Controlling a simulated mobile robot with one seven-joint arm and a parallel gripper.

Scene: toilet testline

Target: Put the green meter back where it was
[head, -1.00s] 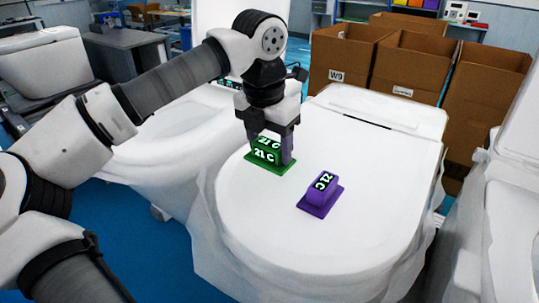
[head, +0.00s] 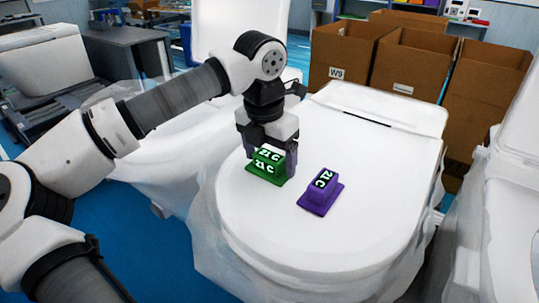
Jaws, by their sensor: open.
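The green meter (head: 267,166) stands upright on the closed white toilet lid (head: 300,240), left of its middle, with "21C" on its faces. My gripper (head: 269,158) points down over it, with its two fingers open on either side of the meter's upper part. The right finger partly covers the meter's right side. I cannot tell whether the fingers touch it. A purple meter (head: 321,191) of the same shape, also marked "21C", stands on the lid to the right of the green one, apart from it.
Another toilet (head: 165,140) stands to the left, partly behind my arm. Part of a further toilet (head: 505,200) shows at the right edge. Cardboard boxes (head: 405,65) stand behind the lid. The front and right of the lid are clear.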

